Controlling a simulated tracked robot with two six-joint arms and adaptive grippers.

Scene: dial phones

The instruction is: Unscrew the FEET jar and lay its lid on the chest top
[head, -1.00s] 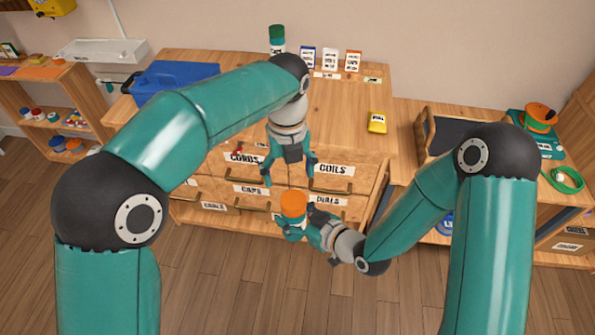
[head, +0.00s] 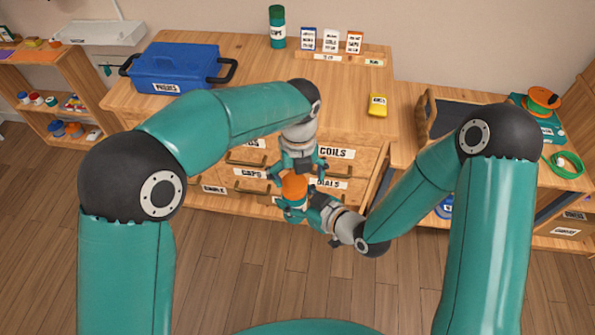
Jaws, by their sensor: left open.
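A jar with an orange lid (head: 294,187) is held upright in front of the chest's drawers, with its label not readable. My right gripper (head: 295,208) is shut on the jar's body below the lid. My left gripper (head: 294,178) points down from above, open, with its fingers at either side of the orange lid. I cannot tell whether they touch it. The wooden chest top (head: 330,105) lies beyond, with wide bare areas.
A blue toolbox (head: 175,66) stands at the chest top's left. A green-lidded jar (head: 277,28), several small cards (head: 330,40) and a yellow box (head: 378,105) are also on it. A black tray (head: 455,120) and an orange reel (head: 543,101) are at the right.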

